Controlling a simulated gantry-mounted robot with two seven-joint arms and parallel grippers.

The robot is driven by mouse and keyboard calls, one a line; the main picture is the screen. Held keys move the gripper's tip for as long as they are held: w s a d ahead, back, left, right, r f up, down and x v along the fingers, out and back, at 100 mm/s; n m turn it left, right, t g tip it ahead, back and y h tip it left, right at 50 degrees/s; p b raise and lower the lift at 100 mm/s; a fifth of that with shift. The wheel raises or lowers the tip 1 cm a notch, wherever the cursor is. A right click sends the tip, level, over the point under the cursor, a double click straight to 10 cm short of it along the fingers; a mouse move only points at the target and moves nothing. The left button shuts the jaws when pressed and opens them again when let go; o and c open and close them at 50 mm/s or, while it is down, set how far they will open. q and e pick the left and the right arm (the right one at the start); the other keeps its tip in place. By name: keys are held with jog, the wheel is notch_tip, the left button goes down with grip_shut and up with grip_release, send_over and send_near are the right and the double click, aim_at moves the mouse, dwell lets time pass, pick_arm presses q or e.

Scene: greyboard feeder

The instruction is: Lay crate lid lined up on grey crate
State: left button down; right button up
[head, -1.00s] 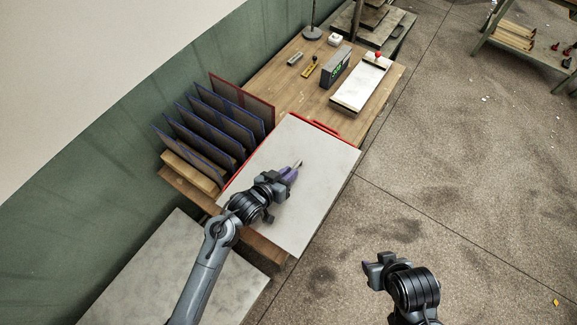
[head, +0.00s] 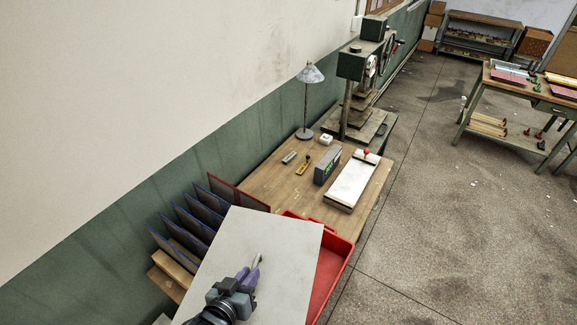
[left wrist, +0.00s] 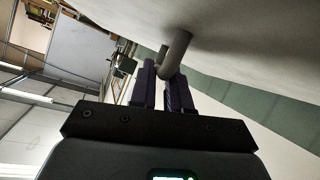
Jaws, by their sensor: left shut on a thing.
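The crate lid (head: 285,245) is a flat pale grey panel with a small handle (head: 256,261) near its middle. My left gripper (head: 250,272) is shut on this handle. The lid looks lifted and covers the left part of an open red crate (head: 341,262). In the left wrist view the fingers (left wrist: 160,85) close on the grey handle (left wrist: 176,48), which stands out from the pale lid (left wrist: 240,35). No grey crate can be made out. My right gripper is out of view.
Blue-edged panels (head: 195,225) stand in a rack left of the lid. The wooden bench (head: 262,190) behind carries a lamp (head: 306,100), a dark box (head: 327,167) and a white board with a red knob (head: 352,180). Open floor (head: 440,240) lies to the right.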

pick_arm(q)
jog(key=a+r+n+y, duration=0.1)
jog(key=a, duration=0.1)
jog(key=a+r, duration=0.1)
jog(key=a, duration=0.1)
jog(key=a+r+n+y, duration=0.1)
jog(key=a, duration=0.1)
jog(key=shift+w+a+r+n+t+y, duration=0.25)
jog(key=shift+a+r+n+t+y, duration=0.05)
jog(key=shift+a+r+t, duration=0.1)
jog(key=shift+n+y, duration=0.8)
jog(key=shift+y, duration=0.1)
jog(key=a, duration=0.2)
jog(key=s+a, duration=0.1)
jog(key=a, duration=0.1)
jog(key=shift+a+r, duration=0.1)
jog(key=shift+r, duration=0.25)
jog(key=shift+s+a, duration=0.1)
jog(key=shift+a, duration=0.05)
jog(key=shift+s+r+p, duration=0.35)
jog(key=shift+r+p, duration=0.55)
jog(key=shift+p, duration=1.75)
jog(key=shift+s+r+p, duration=0.35)
jog(key=shift+r+p, duration=0.6)
jog(key=shift+p, duration=1.65)
jog(key=shift+s+r+p, duration=0.35)
jog(key=shift+r+p, duration=0.55)
jog(key=shift+p, duration=1.75)
